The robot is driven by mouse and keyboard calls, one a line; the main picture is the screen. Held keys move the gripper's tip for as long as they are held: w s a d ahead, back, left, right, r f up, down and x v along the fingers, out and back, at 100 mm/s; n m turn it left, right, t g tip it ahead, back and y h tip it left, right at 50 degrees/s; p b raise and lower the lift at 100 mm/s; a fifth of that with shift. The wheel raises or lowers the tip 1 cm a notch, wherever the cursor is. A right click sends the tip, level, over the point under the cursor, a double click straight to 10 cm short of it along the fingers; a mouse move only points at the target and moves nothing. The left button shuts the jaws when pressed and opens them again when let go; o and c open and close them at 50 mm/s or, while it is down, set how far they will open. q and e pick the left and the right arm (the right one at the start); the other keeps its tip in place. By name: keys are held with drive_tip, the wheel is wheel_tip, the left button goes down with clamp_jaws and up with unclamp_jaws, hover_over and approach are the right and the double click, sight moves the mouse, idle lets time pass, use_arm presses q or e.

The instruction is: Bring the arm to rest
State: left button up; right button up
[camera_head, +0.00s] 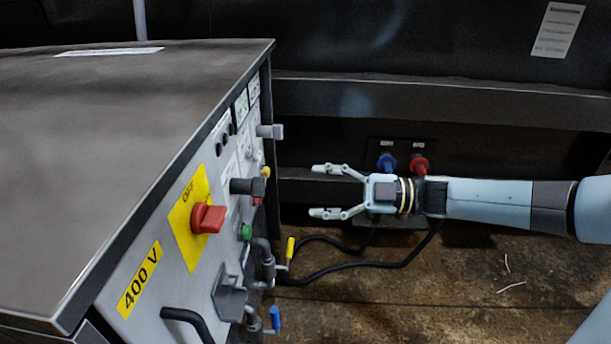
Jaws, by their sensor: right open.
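My right arm (490,200) comes in from the right edge and reaches left, roughly level. My right gripper (322,191) is open and empty, its two fingers spread and pointing at the control panel (150,245) of the grey cabinet. My left gripper is not in view.
The panel carries a red switch (207,218) on a yellow OFF plate, a green button (246,231) and a black handle (188,322). Valves with a yellow lever (290,248) and a blue lever (275,318) stick out. Blue (387,162) and red (419,164) connectors sit behind my gripper. Black cables hang below.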

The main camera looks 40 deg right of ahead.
idle(0.6)
drive_tip(key=s+a+f+m+g+h+p, duration=0.1)
drive_tip(key=s+f+m+h+p, duration=0.1)
drive_tip(key=s+f+m+h, duration=0.6)
drive_tip(key=s+a+f+m+h+p, duration=0.1)
drive_tip(key=s+f+m+h+p, duration=0.2)
drive_tip(key=f, duration=0.9)
drive_tip(key=s+a+f+m+g, duration=0.1)
drive_tip(key=s+f+g, duration=0.3)
drive_tip(key=s, duration=0.6)
drive_tip(key=s+a+f+m+g+h, duration=0.1)
drive_tip(key=s+f+g, duration=0.3)
drive_tip(key=s, duration=0.6)
drive_tip(key=s+a+f+m+g, duration=0.3)
drive_tip(key=s+f, duration=0.3)
drive_tip(key=s, duration=0.4)
drive_tip(key=shift+f+m+g+p, duration=0.3)
drive_tip(key=shift+g+p, duration=0.1)
drive_tip(key=shift+g, duration=0.3)
drive_tip(key=shift+a, duration=0.1)
